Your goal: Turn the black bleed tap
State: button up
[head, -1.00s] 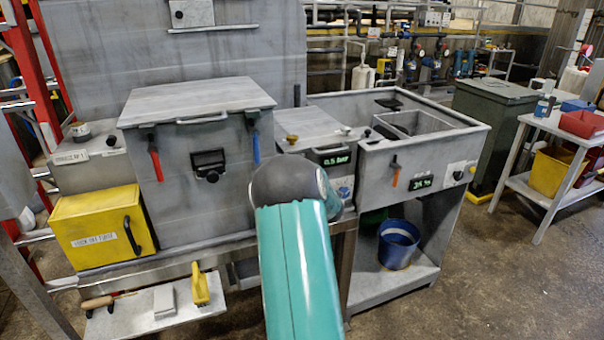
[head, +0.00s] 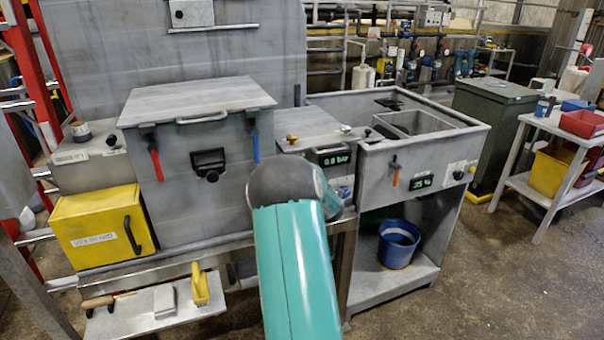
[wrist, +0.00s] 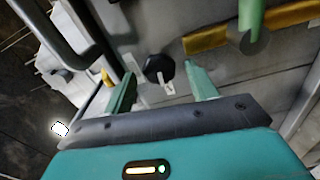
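In the wrist view, a black faceted knob (wrist: 158,68) with a pale tab below it lies just beyond the gap between my fingertips. It looks like the black tap, but I cannot match it surely to one knob in the head view. My gripper (wrist: 160,82) is open, with its two green fingers apart and nothing visible between them. Whether a finger touches the knob cannot be told. In the head view my teal arm reaches toward the middle unit (head: 308,145), and my gripper is hidden behind it. The unit's green display (head: 336,160) seems to read 0.0 bar.
A grey lidded box (head: 185,195) with red and blue handles stands left of my arm, beside a yellow box (head: 100,228). A sink unit (head: 440,140) is on the right. In the wrist view, a green rod (wrist: 250,18) hangs near the right finger.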

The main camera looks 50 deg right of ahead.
jog(key=shift+s, duration=0.15)
jog(key=v, duration=1.3)
jog(key=shift+s+a, duration=0.2)
jog(key=shift+f, duration=0.1)
jog(key=shift+w, duration=0.1)
